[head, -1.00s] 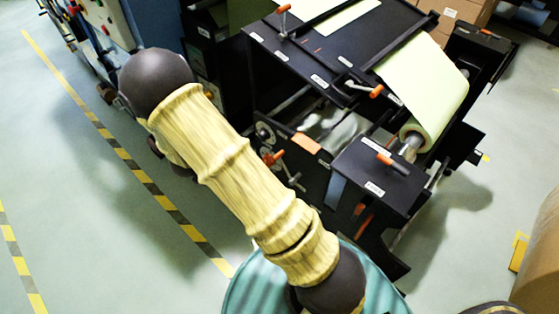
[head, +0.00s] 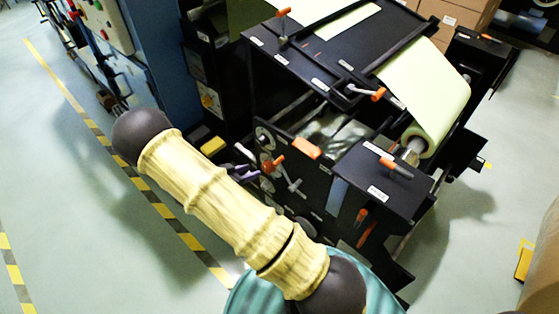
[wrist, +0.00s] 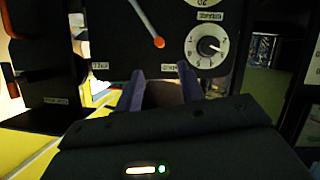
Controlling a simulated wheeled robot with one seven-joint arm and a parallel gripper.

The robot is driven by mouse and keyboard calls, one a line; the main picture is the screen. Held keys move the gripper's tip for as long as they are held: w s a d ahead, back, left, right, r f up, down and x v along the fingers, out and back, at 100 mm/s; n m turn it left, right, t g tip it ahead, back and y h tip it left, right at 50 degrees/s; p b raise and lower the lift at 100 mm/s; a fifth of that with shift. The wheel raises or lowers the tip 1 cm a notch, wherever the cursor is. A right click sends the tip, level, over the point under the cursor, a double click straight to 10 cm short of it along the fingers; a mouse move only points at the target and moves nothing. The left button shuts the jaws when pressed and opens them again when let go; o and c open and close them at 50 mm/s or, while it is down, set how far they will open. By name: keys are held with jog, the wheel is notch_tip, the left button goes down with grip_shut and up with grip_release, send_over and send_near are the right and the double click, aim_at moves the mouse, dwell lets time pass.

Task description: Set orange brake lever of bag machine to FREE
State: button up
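The bag machine (head: 262,38) is a black frame with several orange-ended levers. In the head view, one orange lever knob (head: 275,163) is on its side panel, close to my gripper (head: 250,168). In the wrist view, a grey rod with an orange knob (wrist: 158,42) hangs slanted on a dark panel, ahead of and above the fingertips. I cannot read the labels to tell which lever is the brake. My gripper also shows in the wrist view (wrist: 160,70). Its two purple fingers are apart with nothing between them, and it does not touch the lever.
A white dial (wrist: 207,46) with a black pointer is right of the lever in the wrist view. A pale paper roll (head: 435,120) sits at the machine's right end. An orange block (head: 306,148) is on the machine's side. Striped tape (head: 150,190) marks open floor at left.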

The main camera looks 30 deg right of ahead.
aim_at(274, 163)
jog(key=x, duration=1.4)
jog(key=shift+w+d+f, duration=0.1)
jog(key=shift+w+d, duration=0.05)
jog(key=shift+d, duration=0.1)
grip_shut()
